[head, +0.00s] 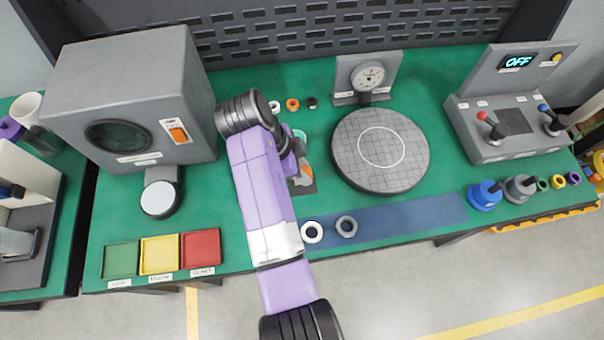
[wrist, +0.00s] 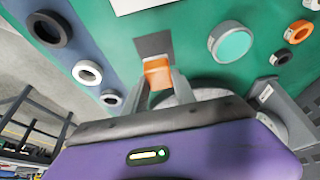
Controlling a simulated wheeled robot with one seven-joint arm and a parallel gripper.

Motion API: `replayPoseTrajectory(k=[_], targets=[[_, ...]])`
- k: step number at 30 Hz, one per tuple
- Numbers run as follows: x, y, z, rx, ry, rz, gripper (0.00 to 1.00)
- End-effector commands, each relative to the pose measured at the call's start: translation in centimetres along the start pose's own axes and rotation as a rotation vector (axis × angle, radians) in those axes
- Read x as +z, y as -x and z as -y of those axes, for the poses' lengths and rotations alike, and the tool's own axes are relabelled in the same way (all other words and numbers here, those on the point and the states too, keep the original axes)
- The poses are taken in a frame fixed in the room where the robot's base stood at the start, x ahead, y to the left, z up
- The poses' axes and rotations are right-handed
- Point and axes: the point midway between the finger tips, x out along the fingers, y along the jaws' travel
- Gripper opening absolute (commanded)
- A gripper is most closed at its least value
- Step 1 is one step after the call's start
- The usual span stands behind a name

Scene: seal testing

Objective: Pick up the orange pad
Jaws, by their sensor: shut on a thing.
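The orange pad (wrist: 157,73) sits between the two fingertips of my gripper (wrist: 160,80) in the wrist view. The gripper is shut on it. Just beyond the pad is a dark grey square (wrist: 152,43) on the green bench. I cannot tell whether the pad touches the surface or is held above it. In the head view my purple arm hides most of the gripper and the pad.
A round gridded plate (head: 381,151) stands right of my arm. Green, yellow and red trays (head: 201,249) lie front left. A teal disc (wrist: 232,43) is near the gripper. Rings (head: 312,232) lie on the blue strip (head: 420,215). A grey machine (head: 135,95) stands left.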

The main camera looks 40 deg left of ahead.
Motion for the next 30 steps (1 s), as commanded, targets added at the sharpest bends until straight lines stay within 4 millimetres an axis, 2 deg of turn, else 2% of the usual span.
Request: replayPoseTrajectory(k=[9,15,21,30], targets=[[-3.3,8.3,0.1,-0.004,-0.001,0.002,0.0],[-4.7,11.8,0.1,-0.003,0.0,0.002,0.0],[-5.7,14.1,0.1,-0.003,-0.001,0.002,0.0],[-6.1,14.8,0.0,-0.001,0.0,0.001,0.0]])
